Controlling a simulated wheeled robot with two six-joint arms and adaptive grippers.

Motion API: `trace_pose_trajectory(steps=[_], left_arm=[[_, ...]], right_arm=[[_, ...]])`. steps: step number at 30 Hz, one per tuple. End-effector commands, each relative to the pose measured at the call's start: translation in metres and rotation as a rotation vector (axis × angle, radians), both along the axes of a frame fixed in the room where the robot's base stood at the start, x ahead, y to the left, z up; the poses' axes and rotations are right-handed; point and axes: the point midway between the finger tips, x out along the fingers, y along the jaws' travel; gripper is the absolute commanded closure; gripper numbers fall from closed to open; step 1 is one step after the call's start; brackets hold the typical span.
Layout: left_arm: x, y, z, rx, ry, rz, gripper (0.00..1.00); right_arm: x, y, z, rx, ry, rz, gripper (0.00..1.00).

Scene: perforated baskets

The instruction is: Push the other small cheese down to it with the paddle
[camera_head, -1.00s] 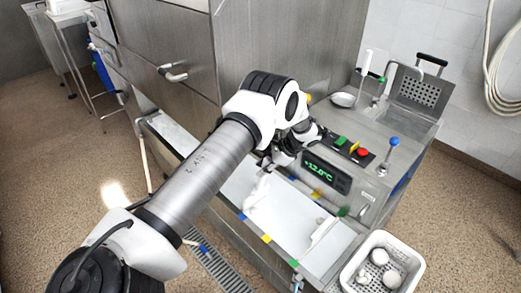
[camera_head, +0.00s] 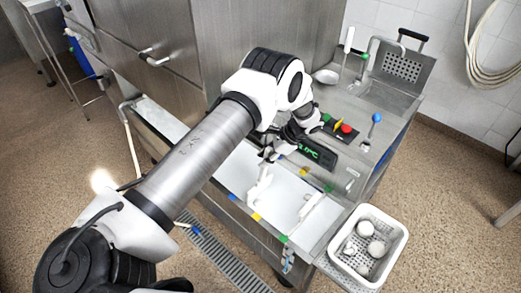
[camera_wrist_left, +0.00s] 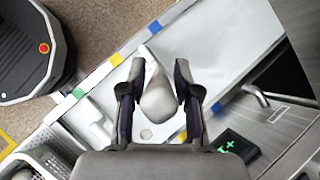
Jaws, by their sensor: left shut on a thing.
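My left gripper (camera_head: 268,156) is over the long steel trough (camera_head: 225,172). In the left wrist view my left gripper (camera_wrist_left: 152,88) is shut on a white paddle (camera_wrist_left: 158,103), which sits between its fingers. The paddle (camera_head: 262,187) also shows in the head view, low over the trough's pale floor. Several round white cheeses (camera_head: 375,249) lie in the perforated basket at the trough's right end. My right gripper is not in view.
A second white piece (camera_head: 311,207) stands across the trough nearer the basket (camera_head: 400,243). Coloured tape marks line the trough edges. A control panel with buttons (camera_head: 346,129) and a blue-knobbed lever (camera_head: 376,118) stand behind it. A floor drain (camera_head: 215,255) runs in front.

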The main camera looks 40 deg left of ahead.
Motion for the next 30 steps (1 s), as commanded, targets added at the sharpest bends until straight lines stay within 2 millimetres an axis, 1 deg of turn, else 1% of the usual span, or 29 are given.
trace_pose_trajectory(steps=[30], left_arm=[[-0.006,-0.071,0.004,-0.06,0.005,-0.001,1.0]], right_arm=[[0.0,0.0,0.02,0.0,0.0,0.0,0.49]])
